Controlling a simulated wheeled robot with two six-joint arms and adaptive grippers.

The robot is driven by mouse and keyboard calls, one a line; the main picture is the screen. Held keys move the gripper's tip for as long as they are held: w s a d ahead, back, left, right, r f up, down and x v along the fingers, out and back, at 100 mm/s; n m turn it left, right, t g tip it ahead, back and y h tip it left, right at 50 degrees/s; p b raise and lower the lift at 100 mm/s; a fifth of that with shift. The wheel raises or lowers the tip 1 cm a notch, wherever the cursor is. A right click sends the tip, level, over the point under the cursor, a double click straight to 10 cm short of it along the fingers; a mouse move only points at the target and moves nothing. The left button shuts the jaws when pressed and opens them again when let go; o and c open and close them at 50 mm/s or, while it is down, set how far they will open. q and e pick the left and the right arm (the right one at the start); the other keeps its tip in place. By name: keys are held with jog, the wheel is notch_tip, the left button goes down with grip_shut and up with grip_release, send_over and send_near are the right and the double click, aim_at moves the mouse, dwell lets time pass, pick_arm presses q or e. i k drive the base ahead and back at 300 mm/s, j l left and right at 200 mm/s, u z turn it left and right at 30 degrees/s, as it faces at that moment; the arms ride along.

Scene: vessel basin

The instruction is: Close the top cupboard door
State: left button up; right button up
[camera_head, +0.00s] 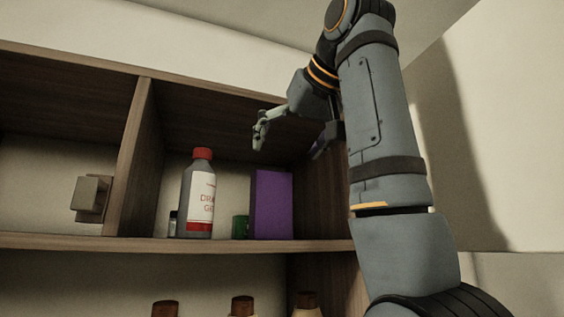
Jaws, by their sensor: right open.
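The open top cupboard (195,242) is wooden, with a vertical divider (136,160) and a shelf full across the view. I cannot clearly pick out its door. A grey-brown block (92,198) like a knob shows left of the divider; I cannot tell what it is fixed to. My right gripper (292,138) is open, its fingers spread in front of the upper right part of the cupboard, above the purple box. I see nothing between the fingers. My left gripper is not in view.
On the shelf stand a grey bottle with a red cap (200,195), a purple box (271,205), a green can (240,227) and a small dark jar (173,223). Brown-capped bottles (242,306) stand below. My right arm covers the cupboard's right end.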

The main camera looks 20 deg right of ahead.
aim_at(485, 100)
jog(key=k+l, duration=0.1)
jog(key=k, duration=1.4)
